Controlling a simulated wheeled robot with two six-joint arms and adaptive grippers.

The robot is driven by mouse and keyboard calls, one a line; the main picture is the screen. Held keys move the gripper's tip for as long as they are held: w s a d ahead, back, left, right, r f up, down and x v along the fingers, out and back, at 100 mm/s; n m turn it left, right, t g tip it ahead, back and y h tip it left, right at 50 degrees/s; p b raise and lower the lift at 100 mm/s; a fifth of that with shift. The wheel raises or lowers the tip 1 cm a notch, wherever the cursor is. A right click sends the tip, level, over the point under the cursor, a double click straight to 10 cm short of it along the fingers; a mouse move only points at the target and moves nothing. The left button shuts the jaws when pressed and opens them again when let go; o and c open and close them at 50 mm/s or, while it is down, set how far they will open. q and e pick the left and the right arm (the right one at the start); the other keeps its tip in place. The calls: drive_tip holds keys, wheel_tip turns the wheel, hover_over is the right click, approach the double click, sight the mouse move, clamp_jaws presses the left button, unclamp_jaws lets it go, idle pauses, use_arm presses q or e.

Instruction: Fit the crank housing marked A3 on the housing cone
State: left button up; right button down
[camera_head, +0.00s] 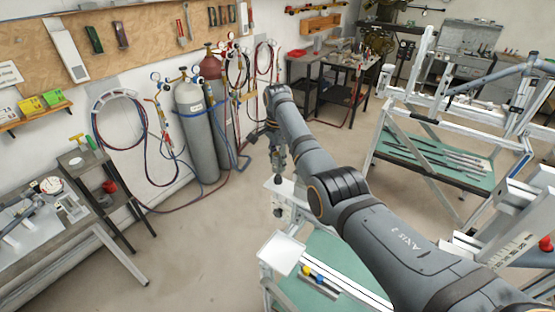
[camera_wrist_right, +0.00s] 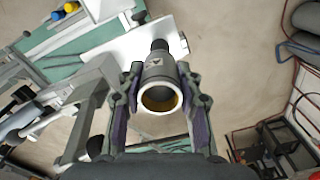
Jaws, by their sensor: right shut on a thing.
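My right gripper (camera_head: 278,150) reaches out over the near end of the frame jig, its fingers pointing down. In the right wrist view the gripper (camera_wrist_right: 165,112) is shut on a grey, tube-shaped crank housing (camera_wrist_right: 152,72), with one finger on each side. The housing's open end faces the camera and shows a yellowish inside. It has a dark mark, too small to read as A3. A black part (camera_wrist_right: 159,45) shows just beyond the housing's far end. I cannot tell whether it is the housing cone, or whether the two touch. My left gripper is out of view.
A pale metal jig post (camera_head: 282,208) stands below the gripper, with a white plate (camera_head: 281,252) nearer. Gas cylinders (camera_head: 196,130) and hoses stand behind left. Bare floor lies between.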

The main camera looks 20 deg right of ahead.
drive_tip(key=shift+f, duration=1.2)
drive_tip(key=shift+r, duration=1.45)
drive_tip(key=shift+f, duration=1.35)
idle(0.3)
drive_tip(key=c, duration=0.8)
unclamp_jaws()
drive_tip(key=shift+f, duration=0.1)
wheel_tip(320, 180, up, 12)
